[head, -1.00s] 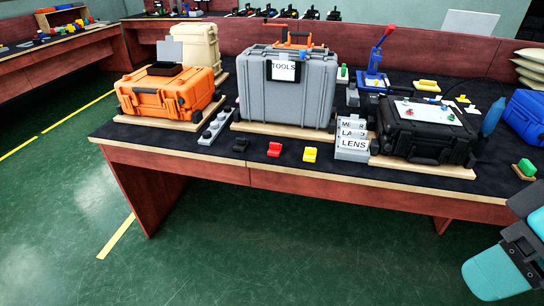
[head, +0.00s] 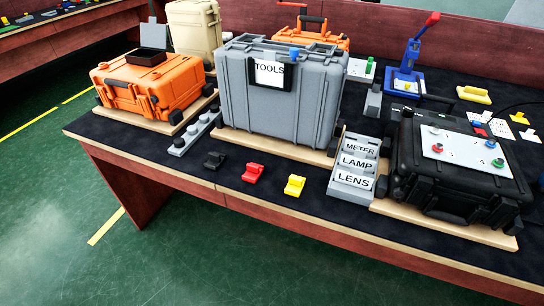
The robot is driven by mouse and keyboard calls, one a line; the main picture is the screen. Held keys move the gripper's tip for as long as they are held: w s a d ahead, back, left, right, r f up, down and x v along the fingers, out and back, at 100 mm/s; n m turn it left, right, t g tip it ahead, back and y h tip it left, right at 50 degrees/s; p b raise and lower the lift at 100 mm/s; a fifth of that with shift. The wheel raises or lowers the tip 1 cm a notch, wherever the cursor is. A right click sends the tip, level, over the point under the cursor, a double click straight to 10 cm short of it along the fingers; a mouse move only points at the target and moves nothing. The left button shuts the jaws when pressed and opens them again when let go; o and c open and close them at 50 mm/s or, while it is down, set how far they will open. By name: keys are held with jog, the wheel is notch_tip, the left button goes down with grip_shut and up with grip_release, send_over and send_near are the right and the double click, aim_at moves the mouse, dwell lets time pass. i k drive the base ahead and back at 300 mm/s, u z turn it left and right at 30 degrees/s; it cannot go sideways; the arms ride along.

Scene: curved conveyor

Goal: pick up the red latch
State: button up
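The red latch (head: 253,172) is a small red L-shaped piece lying on the dark table top near its front edge. It stands apart, between a black latch (head: 214,160) on its left and a yellow latch (head: 294,185) on its right. The grey TOOLS case (head: 235,92) stands behind it on a wooden board. My gripper is not in the head view, so its state does not show.
A grey METER/LAMP/LENS holder (head: 355,165) stands right of the latches, beside a black case (head: 450,185). An orange case (head: 130,90) and a grey bar with round knobs (head: 194,133) are at left.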

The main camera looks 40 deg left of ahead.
aim_at(254, 171)
jog(key=u, duration=0.25)
jog(key=i, duration=0.6)
jog(key=u, duration=1.05)
jog(key=i, duration=0.55)
jog(key=u, duration=0.7)
